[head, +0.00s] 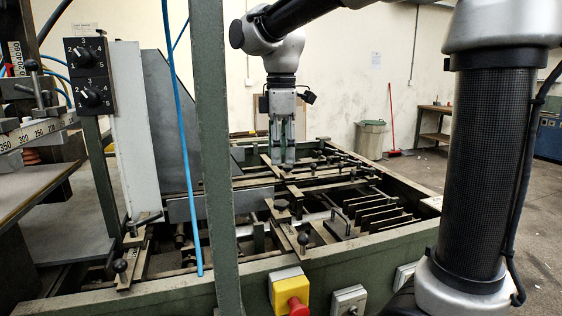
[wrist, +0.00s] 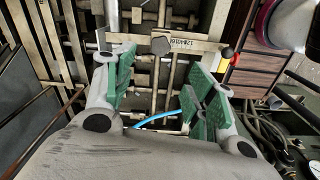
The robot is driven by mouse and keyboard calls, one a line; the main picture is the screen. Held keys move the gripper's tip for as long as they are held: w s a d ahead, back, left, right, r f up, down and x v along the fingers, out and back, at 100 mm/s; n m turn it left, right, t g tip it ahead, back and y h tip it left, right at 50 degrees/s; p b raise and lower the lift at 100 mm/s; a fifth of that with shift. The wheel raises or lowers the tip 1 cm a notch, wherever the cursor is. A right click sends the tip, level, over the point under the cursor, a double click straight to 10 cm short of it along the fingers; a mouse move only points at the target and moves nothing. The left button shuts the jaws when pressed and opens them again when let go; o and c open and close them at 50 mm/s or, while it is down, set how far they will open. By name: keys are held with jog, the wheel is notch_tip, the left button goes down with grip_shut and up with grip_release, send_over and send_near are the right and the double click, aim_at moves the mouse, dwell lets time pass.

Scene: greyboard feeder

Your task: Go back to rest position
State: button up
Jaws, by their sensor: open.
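My gripper (head: 282,162) hangs pointing down over the green-framed feeder machine (head: 255,277) in the head view. In the wrist view my gripper (wrist: 161,90) has its two green-padded fingers spread wide apart, with nothing held between them. Metal bars and rails of the feeder lie below, and a flat bar with printed markings (wrist: 187,43) crosses beyond the fingertips. In the head view I cannot tell whether the fingertips touch the rails.
A green post (head: 211,150) and a blue hose (head: 180,130) stand in front at left. A control box with dials (head: 89,76) is further left. A yellow-and-red stop button (head: 290,291) sits on the front frame. A bin (head: 370,139) stands behind; open floor lies at right.

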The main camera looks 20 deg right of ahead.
dwell(0.4)
jog(key=s+d+f+m+t, duration=0.2)
jog(key=s+d+f+m, duration=0.1)
jog(key=s+d+m, duration=0.4)
jog(key=s+d+f+m+t, duration=0.2)
jog(key=s+d+f+m, duration=0.2)
jog(key=s+d+m, duration=0.4)
jog(key=s, duration=0.4)
jog(key=shift+d+m, duration=0.2)
jog(key=shift+m, duration=0.2)
jog(key=shift+f, duration=0.1)
